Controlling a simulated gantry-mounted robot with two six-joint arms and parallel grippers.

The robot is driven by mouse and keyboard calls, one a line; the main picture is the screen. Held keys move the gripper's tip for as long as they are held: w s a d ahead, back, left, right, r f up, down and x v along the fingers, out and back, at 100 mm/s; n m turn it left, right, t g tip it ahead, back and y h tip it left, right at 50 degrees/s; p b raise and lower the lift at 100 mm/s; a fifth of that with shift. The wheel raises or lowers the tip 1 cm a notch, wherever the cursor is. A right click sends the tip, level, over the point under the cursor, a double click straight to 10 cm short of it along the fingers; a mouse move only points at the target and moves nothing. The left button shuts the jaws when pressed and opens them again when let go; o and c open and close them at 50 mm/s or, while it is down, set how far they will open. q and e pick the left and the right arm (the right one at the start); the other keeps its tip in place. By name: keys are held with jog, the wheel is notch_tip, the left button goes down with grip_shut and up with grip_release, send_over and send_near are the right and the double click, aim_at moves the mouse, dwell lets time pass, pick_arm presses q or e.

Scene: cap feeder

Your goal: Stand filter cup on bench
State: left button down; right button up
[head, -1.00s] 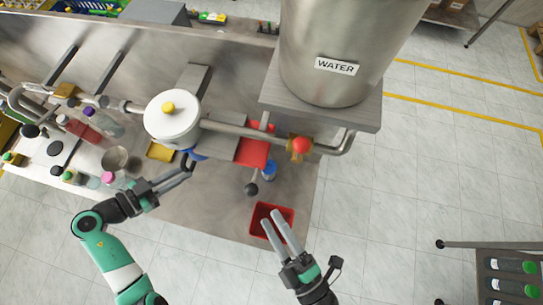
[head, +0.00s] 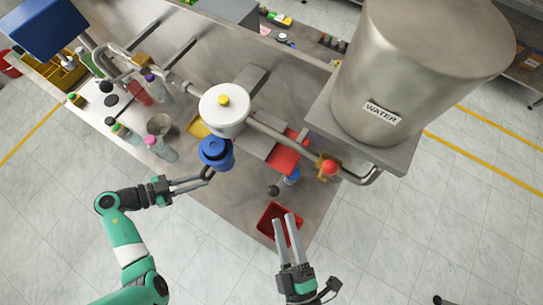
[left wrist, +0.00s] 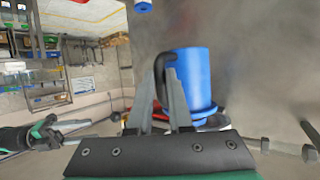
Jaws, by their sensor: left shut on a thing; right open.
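The filter cup (head: 217,154) is blue with a wide rim and looks roughly upright in the head view. It is in front of and below the white lidded housing (head: 226,120). My left gripper (head: 208,177) is shut on the cup's dark handle, which shows in the left wrist view (left wrist: 162,66) beside the blue cup body (left wrist: 194,78). I cannot tell whether the cup's base touches the steel bench (head: 190,192).
Several bottles and a metal cup (head: 159,124) stand left of the filter cup. A red bin (head: 268,216) sits near the bench's front right edge. A pipe and red-knobbed valve (head: 330,167) run to the water tank (head: 395,85). Bare bench lies left of the red bin.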

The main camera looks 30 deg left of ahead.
pick_arm(q)
jog(key=shift+s, duration=0.85)
